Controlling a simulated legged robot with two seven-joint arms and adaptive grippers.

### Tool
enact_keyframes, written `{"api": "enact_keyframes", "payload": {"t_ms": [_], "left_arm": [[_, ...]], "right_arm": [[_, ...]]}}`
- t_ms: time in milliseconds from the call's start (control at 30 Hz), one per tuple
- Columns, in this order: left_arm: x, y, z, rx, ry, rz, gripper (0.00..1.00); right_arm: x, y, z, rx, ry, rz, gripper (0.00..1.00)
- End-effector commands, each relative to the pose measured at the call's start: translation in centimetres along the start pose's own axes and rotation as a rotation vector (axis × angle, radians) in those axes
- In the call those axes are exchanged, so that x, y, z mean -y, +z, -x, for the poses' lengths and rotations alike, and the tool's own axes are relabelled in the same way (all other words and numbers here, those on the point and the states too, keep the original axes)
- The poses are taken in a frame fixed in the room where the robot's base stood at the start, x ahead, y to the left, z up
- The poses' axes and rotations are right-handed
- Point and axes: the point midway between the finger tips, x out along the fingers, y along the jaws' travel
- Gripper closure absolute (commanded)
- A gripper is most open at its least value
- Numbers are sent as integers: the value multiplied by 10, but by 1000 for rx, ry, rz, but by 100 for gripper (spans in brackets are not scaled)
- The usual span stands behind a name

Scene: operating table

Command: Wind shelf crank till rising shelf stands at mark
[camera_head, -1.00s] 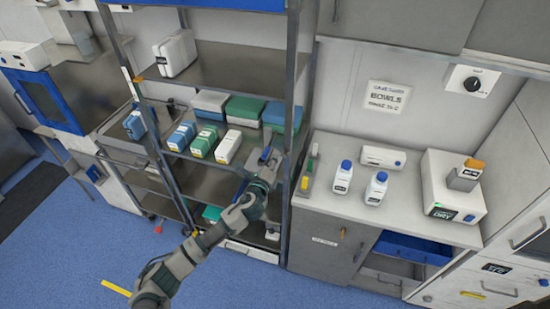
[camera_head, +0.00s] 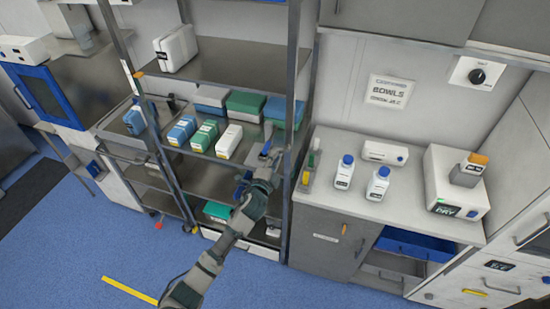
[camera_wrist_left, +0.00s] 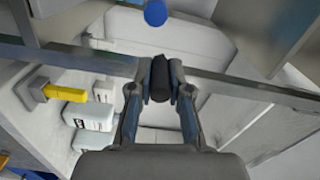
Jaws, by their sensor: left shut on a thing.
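The shelf unit stands at centre left in the head view. An orange tag on the left post (camera_head: 137,74) may be the mark; I cannot tell. My left gripper (camera_head: 268,152) is at the unit's right post. In the left wrist view, my left gripper (camera_wrist_left: 160,85) is shut on a dark cylindrical handle (camera_wrist_left: 160,72), likely the crank's grip. The rest of the crank is hidden or too small to tell. My right gripper is not in view.
A counter (camera_head: 400,205) on the right holds two blue-capped bottles (camera_head: 378,183), a white box (camera_head: 386,152) and a white device (camera_head: 455,195). An open blue drawer (camera_head: 415,246) is below it.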

Motion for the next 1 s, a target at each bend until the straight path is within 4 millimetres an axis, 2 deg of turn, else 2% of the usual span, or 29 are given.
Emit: {"api": "enact_keyframes", "payload": {"t_ms": [33, 100, 733, 767, 833, 1000], "left_arm": [[-7, 5, 0, 12, 11, 19, 100], [-8, 5, 0, 12, 12, 40, 100], [-11, 5, 1, 14, 15, 81, 100], [-11, 5, 1, 14, 15, 81, 75], [-10, 5, 1, 13, 13, 81, 57], [-8, 1, 0, 7, 8, 81, 57]], "right_arm": [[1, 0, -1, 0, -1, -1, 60], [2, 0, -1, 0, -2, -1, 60], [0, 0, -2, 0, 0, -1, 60], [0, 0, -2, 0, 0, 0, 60], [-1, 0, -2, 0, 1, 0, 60], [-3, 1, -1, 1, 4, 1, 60]]}}
